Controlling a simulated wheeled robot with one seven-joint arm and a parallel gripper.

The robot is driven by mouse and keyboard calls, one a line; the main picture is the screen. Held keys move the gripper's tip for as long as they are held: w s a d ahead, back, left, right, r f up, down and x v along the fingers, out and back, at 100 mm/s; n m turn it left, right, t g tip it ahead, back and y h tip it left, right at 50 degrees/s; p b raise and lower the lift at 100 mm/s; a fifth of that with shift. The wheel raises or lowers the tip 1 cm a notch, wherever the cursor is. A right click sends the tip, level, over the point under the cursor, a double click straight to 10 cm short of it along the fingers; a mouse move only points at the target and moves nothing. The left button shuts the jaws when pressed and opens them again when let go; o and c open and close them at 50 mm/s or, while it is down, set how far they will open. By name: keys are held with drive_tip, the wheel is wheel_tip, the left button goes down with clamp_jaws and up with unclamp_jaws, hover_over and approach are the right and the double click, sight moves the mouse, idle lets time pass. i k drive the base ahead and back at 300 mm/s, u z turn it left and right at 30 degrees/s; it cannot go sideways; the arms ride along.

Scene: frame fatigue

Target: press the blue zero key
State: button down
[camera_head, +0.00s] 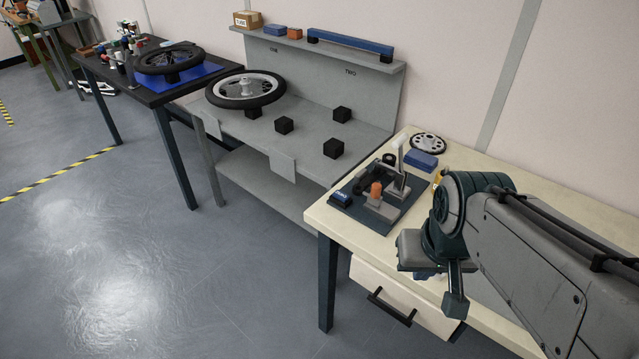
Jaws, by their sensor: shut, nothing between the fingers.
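A small blue key (341,198) with pale lettering too small to read sits at the front left corner of a dark fixture plate (398,212) on the cream-topped bench. The plate also carries an orange-topped post (376,190), a black clamp-like part and an upright grey bracket (399,175). My gripper (455,303) is shut and empty, pointing down near the front edge of the bench. It is to the right of the blue key and nearer the camera, apart from it. My arm hides part of the bench top behind it.
A blue block (421,160) and a spoked disc (429,143) lie behind the fixture. A drawer (402,292) with a black handle is under the bench. The grey bench (310,137) to the left holds a wheel (245,90) and several black blocks. The floor in front is clear.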

sight(341, 196)
drive_tip(key=u, duration=0.85)
drive_tip(key=k, duration=1.1)
drive_tip(key=u, duration=1.15)
drive_tip(key=i, duration=1.2)
drive_tip(key=z, duration=1.05)
drive_tip(key=i, duration=0.95)
drive_tip(key=z, duration=1.05)
